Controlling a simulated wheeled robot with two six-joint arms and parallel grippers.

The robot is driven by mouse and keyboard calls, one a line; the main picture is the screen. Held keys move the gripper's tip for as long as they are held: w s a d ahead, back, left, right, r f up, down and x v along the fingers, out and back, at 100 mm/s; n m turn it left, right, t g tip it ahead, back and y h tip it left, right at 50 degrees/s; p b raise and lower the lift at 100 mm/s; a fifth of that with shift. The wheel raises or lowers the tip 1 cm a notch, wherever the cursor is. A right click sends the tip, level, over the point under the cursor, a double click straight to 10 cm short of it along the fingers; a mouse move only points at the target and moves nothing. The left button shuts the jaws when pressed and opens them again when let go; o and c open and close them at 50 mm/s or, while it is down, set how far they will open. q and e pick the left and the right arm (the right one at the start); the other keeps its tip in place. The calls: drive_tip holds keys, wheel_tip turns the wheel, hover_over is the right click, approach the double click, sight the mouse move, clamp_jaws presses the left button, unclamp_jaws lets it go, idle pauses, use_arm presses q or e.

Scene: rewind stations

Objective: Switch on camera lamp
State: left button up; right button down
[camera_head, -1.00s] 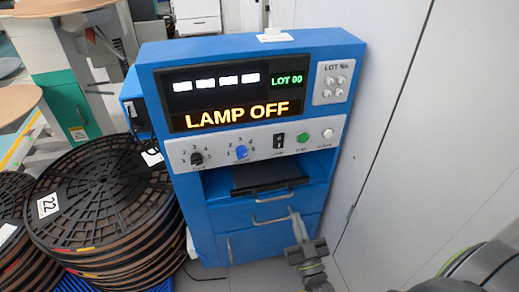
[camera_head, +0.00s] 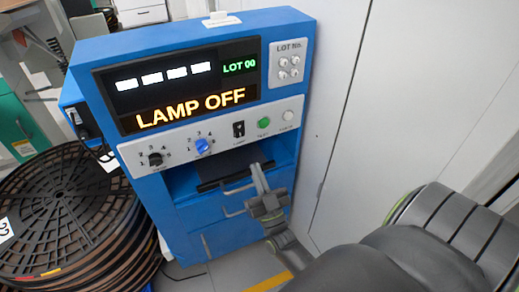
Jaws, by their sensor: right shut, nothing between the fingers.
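The blue rewind station (camera_head: 221,222) stands in the middle of the head view. Its display (camera_head: 188,84) reads "LAMP OFF" in orange and "LOT 00" in green. The black lamp rocker switch (camera_head: 239,129) sits on the grey control panel, between the blue knob (camera_head: 202,146) and the green button (camera_head: 264,123). My right gripper (camera_head: 257,168) is shut and empty. Its fingertips show below the panel, under the switch and green button, in front of the upper drawer area. Whether it touches anything there cannot be told. My left gripper is not in view.
A black knob (camera_head: 155,159) and a white button (camera_head: 288,115) are on the same panel. Stacked black reels (camera_head: 62,212) stand left of the station. A pale wall (camera_head: 345,120) rises close on the right. Four-key "LOT No." pad (camera_head: 288,62) is at upper right.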

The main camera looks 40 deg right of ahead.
sight(240, 132)
drive_tip(key=w+r, duration=0.1)
drive_tip(key=w, duration=0.1)
drive_tip(key=w+d+r, duration=0.1)
drive_tip(key=w, duration=0.2)
drive_tip(key=w+d, duration=0.1)
drive_tip(key=w, duration=0.2)
drive_tip(key=shift+r+p, duration=0.4)
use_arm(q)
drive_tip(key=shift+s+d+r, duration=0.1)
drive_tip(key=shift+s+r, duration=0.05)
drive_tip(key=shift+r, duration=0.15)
